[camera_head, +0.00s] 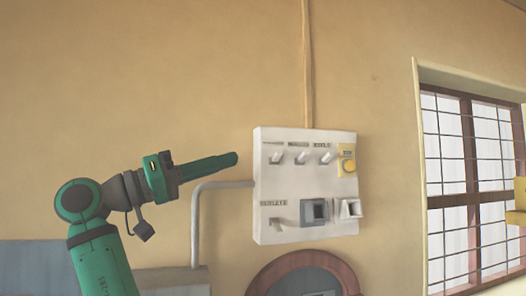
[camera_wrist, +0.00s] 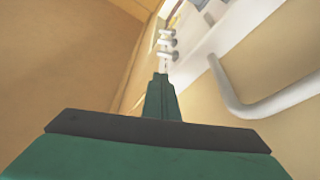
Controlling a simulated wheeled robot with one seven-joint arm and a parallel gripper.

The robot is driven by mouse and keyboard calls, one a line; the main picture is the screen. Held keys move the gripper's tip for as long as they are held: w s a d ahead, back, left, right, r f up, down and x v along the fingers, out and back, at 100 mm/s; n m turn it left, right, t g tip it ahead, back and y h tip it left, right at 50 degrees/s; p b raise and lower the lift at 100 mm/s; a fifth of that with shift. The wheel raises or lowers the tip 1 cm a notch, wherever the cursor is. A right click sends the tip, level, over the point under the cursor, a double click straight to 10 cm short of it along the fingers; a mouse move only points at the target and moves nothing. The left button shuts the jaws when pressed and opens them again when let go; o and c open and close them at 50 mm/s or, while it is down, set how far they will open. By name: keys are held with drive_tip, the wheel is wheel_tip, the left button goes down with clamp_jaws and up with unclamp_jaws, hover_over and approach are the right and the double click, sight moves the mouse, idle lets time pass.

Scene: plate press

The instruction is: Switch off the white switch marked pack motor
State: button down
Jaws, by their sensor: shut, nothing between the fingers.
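A white control panel (camera_head: 305,220) hangs on the wall in the head view. Along its top are three white lever switches: left (camera_head: 277,157), middle (camera_head: 301,157) and right (camera_head: 325,157), each under a small dark label. A smaller switch (camera_head: 277,223) sits at the lower left under its own label. The labels are too small to read, so I cannot tell which one says pack motor. My gripper (camera_head: 236,157) is shut and empty, its tip just left of the panel at about the top row's height. In the wrist view the closed fingertips (camera_wrist: 160,78) point towards the row of white levers (camera_wrist: 166,57).
The panel also carries a yellow button (camera_head: 348,166), a grey socket (camera_head: 315,212) and a white box-like fitting (camera_head: 349,208). A grey pipe (camera_head: 195,225) bends into the panel's left side. A barred window (camera_head: 470,180) is at the right.

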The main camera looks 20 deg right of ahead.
sight(265, 150)
drive_tip(key=shift+d, duration=0.15)
drive_tip(key=x, duration=0.8)
drive_tip(key=shift+w+d+r, duration=0.1)
drive_tip(key=shift+d+r, duration=0.15)
drive_tip(key=shift+d, duration=0.05)
drive_tip(key=shift+d+r, duration=0.1)
drive_tip(key=shift+d, duration=0.55)
drive_tip(key=shift+a, duration=0.1)
